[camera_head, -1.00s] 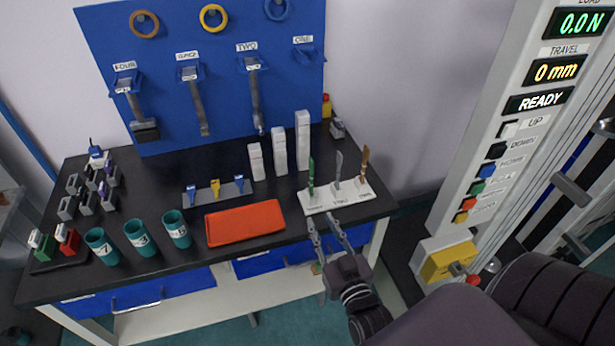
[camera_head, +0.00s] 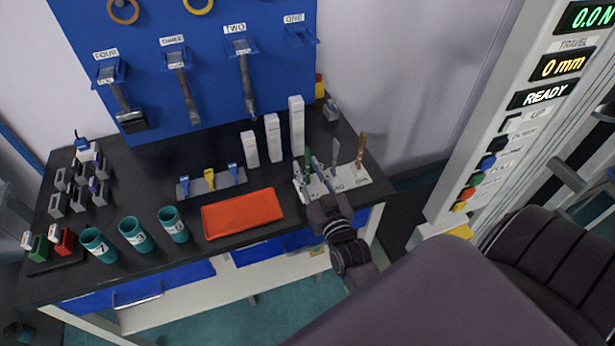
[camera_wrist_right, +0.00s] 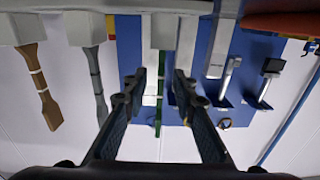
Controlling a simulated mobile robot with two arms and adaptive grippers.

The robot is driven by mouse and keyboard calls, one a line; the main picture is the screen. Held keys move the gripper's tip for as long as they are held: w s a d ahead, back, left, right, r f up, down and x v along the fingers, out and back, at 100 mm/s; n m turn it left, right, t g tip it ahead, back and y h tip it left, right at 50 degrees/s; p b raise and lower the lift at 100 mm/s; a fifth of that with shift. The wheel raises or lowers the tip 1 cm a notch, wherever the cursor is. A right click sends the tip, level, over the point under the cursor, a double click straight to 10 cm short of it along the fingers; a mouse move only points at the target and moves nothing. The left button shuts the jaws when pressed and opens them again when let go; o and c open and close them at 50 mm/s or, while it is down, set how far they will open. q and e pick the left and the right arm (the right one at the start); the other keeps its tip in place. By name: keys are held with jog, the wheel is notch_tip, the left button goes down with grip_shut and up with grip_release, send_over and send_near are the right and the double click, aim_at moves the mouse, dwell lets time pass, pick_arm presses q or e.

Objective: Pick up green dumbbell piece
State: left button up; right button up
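The green dumbbell piece (camera_head: 308,156) stands upright in the left slot of a white stand (camera_head: 352,178) at the right of the table. It is partly hidden by my right gripper (camera_head: 313,172) in the head view. In the right wrist view, the green dumbbell piece (camera_wrist_right: 159,110) appears between the two fingers of my right gripper (camera_wrist_right: 158,88). The fingers are open, with a visible gap on each side of the piece. My left gripper is out of view.
A grey piece (camera_head: 335,152) and a tan piece (camera_head: 361,150) stand in the same stand to the right. White blocks (camera_head: 297,125) rise just behind it. A red tray (camera_head: 242,214) lies to the left. The testing machine (camera_head: 480,150) stands at the right.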

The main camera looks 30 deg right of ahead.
jog(key=shift+w, duration=0.1)
grip_shut()
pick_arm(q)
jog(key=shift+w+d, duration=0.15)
pick_arm(e)
jog(key=shift+r, duration=0.1)
